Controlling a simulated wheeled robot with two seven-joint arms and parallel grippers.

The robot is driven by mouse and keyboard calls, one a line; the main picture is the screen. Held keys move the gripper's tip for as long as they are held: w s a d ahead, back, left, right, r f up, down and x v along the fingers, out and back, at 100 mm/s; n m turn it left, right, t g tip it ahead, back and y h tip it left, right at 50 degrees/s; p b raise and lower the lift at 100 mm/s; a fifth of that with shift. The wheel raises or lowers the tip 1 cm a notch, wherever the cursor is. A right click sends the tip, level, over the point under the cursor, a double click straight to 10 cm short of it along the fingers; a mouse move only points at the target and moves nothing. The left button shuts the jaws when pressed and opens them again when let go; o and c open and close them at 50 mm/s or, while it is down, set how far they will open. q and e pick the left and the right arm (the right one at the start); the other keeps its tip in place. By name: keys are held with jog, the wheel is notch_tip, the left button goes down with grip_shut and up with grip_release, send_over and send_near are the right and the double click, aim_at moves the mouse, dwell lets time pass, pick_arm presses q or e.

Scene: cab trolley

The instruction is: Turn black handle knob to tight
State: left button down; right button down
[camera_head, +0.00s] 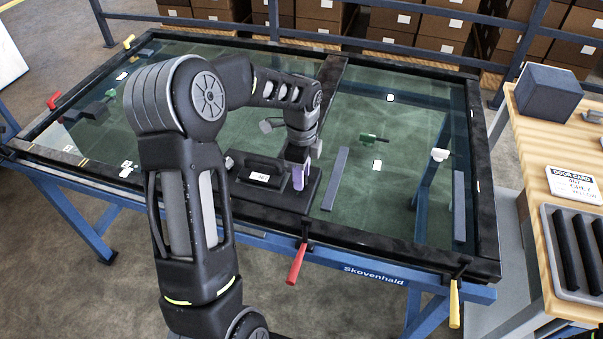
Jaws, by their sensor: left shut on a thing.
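A black handle (258,165) with a small white label stands on a dark base plate (265,192), near the front edge of the glass-topped table. My left gripper (299,178), with purple fingers, points down at the right end of this handle. It is shut on the handle's knob there, which the fingers and wrist mostly hide. I cannot tell from this view how far the knob is turned. My left arm covers the area left of the handle. My right gripper is out of view.
The glass table has a dark frame (400,248) with red (297,264) and yellow (454,303) clamp handles along its front edge. A wooden bench (530,150) stands at right.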

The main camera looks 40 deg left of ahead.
pick_arm(q)
jog(key=shift+w, duration=0.1)
jog(key=c, duration=1)
grip_release()
jog(key=shift+o, duration=0.2)
notch_tip(320, 180, up, 8)
jog(key=shift+f+b, duration=0.1)
jog(key=shift+b, duration=0.25)
